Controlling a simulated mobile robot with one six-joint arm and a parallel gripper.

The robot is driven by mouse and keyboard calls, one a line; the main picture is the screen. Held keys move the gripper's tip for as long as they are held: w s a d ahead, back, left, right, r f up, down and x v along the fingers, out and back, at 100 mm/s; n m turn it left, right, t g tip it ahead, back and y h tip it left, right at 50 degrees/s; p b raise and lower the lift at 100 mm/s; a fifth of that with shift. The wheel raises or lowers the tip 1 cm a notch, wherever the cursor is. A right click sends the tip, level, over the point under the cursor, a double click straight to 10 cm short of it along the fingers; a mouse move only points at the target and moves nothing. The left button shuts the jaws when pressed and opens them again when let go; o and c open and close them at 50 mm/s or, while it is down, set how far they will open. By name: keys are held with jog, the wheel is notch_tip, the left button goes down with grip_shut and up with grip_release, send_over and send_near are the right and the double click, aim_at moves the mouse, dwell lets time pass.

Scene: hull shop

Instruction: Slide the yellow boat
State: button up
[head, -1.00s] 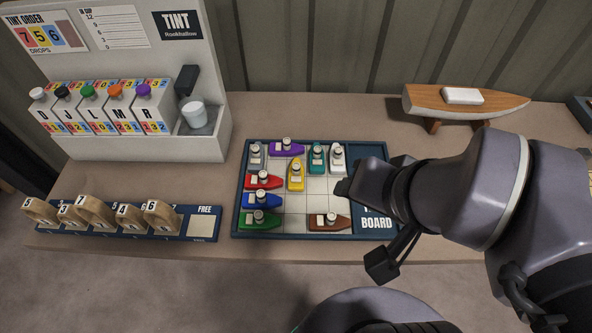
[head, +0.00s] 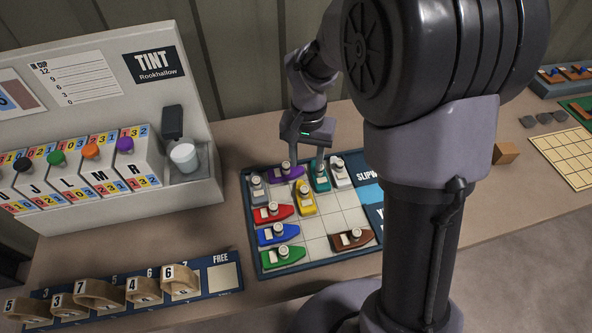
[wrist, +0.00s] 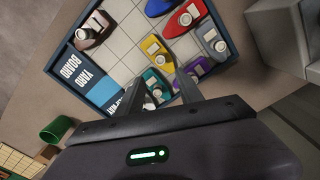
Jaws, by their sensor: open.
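The yellow boat (head: 305,201) stands on the gridded board (head: 349,220), below the purple boat (head: 285,174) and the teal boat (head: 320,178) in the head view. It also shows in the wrist view (wrist: 157,52). My gripper (head: 305,146) is open and empty above the board's far edge, near the purple and teal boats. Whether the fingertips touch any boat, I cannot tell.
Red (head: 272,212), blue (head: 278,234), green (head: 282,256) and grey (head: 258,188) boats line the board's left side. A white boat (head: 341,174) stands at the far right, a brown boat (head: 351,239) at the near right. Cells right of the yellow boat are empty. The tint stand (head: 110,130) is at left.

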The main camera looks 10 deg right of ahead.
aim_at(305, 188)
notch_tip(305, 188, down, 13)
jog(key=b, duration=0.4)
jog(key=shift+b, duration=0.3)
jog(key=shift+c, duration=0.2)
grip_shut()
dwell(0.6)
